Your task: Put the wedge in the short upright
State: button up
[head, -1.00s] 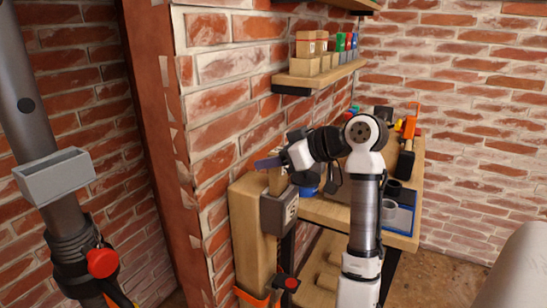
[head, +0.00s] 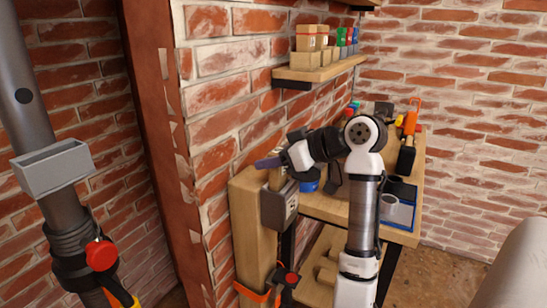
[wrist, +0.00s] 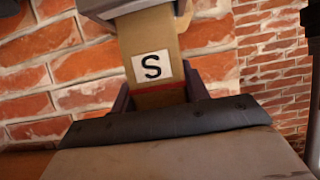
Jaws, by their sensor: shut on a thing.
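The wedge (head: 277,178) is a tan wooden piece. In the wrist view the wedge (wrist: 150,40) carries a white label with a black S. My gripper (head: 268,163) is shut on one end of it; the dark purple jaws (wrist: 158,98) sit on either side. The short upright (head: 250,230) is a wooden post against the brick wall. A grey pocket marked S (head: 279,205) is on its right side. The wedge's far end meets the grey pocket in the wrist view (wrist: 105,6); I cannot tell how deep it sits.
A wooden bench (head: 345,211) stands right of the upright, with a blue tray (head: 401,190) and several tools. A wall shelf (head: 320,71) above holds wooden blocks and coloured items. An orange clamp (head: 252,292) is low on the upright. Open floor shows at the right.

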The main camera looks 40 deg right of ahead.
jog(key=shift+f, duration=0.1)
jog(key=shift+f+b, duration=0.4)
jog(key=shift+f, duration=0.3)
jog(key=o, duration=1.6)
jog(key=shift+o, duration=0.2)
jog(key=shift+r, duration=0.1)
jog(key=shift+r+p, duration=3.2)
jog(key=shift+r, duration=0.8)
jog(key=shift+s+f, duration=0.1)
